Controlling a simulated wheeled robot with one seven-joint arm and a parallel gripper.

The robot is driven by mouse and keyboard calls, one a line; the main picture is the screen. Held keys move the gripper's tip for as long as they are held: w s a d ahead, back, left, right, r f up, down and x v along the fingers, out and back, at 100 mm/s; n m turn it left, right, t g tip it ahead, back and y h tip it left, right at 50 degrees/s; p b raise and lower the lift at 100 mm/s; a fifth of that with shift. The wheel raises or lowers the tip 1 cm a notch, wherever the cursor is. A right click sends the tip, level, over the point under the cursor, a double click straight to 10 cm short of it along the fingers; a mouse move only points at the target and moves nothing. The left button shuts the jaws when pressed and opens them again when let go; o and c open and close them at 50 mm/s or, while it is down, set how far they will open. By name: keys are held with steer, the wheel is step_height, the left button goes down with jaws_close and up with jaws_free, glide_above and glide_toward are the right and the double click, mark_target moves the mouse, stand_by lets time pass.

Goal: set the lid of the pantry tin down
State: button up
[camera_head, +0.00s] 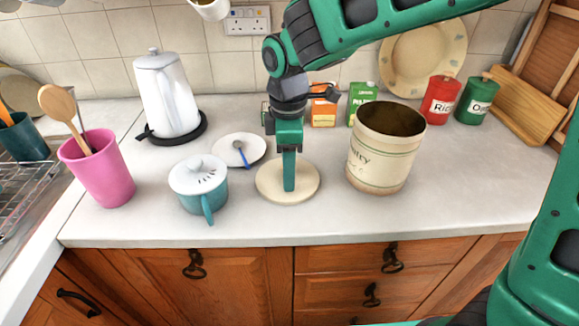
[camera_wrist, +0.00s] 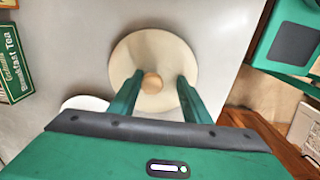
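The pantry tin (camera_head: 378,165), cream with green bands and partly hidden lettering, stands open on the counter, its dark inside showing. Its round cream lid (camera_head: 268,187) lies flat, apparently on the counter, to the left of the tin. In the wrist view the lid (camera_wrist: 165,45) has a small wooden knob (camera_wrist: 152,82). My gripper (camera_head: 289,187) points down over the lid. In the wrist view my gripper (camera_wrist: 160,76) has its fingers apart on either side of the knob, with a clear gap on the right. The knob is hidden in the head view.
A teal pot with white lid (camera_head: 198,180), a plate with blue spoon (camera_head: 228,145), a pink utensil cup (camera_head: 97,170) and a white kettle (camera_head: 167,95) stand left. Tea boxes (camera_head: 323,110) and red (camera_head: 441,100) and green canisters (camera_head: 476,100) stand behind. The front right counter is clear.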

steer(key=shift+r, duration=0.1)
step_height(320, 180, up, 12)
stand_by(0.5)
